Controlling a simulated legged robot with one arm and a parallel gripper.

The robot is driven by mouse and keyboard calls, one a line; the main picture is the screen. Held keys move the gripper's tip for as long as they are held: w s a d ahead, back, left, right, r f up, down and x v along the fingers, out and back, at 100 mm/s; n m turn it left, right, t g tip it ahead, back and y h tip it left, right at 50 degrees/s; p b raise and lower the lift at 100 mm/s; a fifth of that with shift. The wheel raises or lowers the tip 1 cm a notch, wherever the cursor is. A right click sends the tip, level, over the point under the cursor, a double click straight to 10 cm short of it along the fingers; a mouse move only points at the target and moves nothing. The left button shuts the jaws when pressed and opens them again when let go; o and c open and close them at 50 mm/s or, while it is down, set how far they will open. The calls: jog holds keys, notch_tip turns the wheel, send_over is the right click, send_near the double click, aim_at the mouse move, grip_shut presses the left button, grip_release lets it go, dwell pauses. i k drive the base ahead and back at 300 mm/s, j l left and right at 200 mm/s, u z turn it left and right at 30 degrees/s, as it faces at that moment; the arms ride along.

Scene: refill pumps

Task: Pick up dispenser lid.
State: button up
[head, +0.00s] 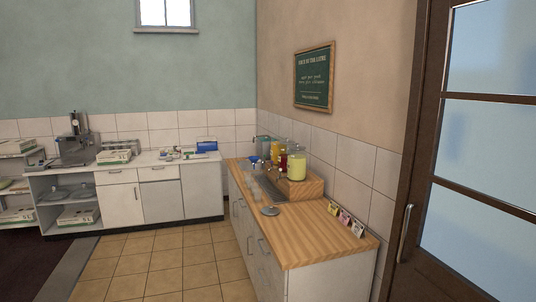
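A flat round grey piece (270,211) lies on the wooden counter (315,240), in front of the sink. It may be the dispenser lid, but it is too small to tell. A large jar of pale yellow liquid (297,167) stands on a raised wooden block at the wall. Red (283,161) and amber (275,151) containers stand behind it, partly hidden. Whether these have lids is unclear. My gripper is not in view.
A sink (267,188) is set in the counter. Small cards (345,219) stand along its wall side. A door (465,150) is at the right. A white cabinet run (165,197) stands at the back left. The tiled floor (150,262) is clear.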

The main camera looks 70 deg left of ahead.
aim_at(270, 209)
jog(key=u, duration=2.4)
jog(key=i+j+u, duration=0.1)
jog(key=i+u, duration=0.4)
jog(key=i, duration=1)
jog(key=i+z, duration=0.2)
jog(key=i, duration=0.25)
jog(key=i+j+z, duration=0.2)
jog(key=i, duration=0.25)
jog(key=i+j+z, duration=0.25)
jog(key=i, duration=0.15)
jog(key=i+j+z, duration=0.2)
jog(key=i, duration=0.25)
jog(key=i+j+z, duration=0.8)
jog(key=j+z, duration=0.15)
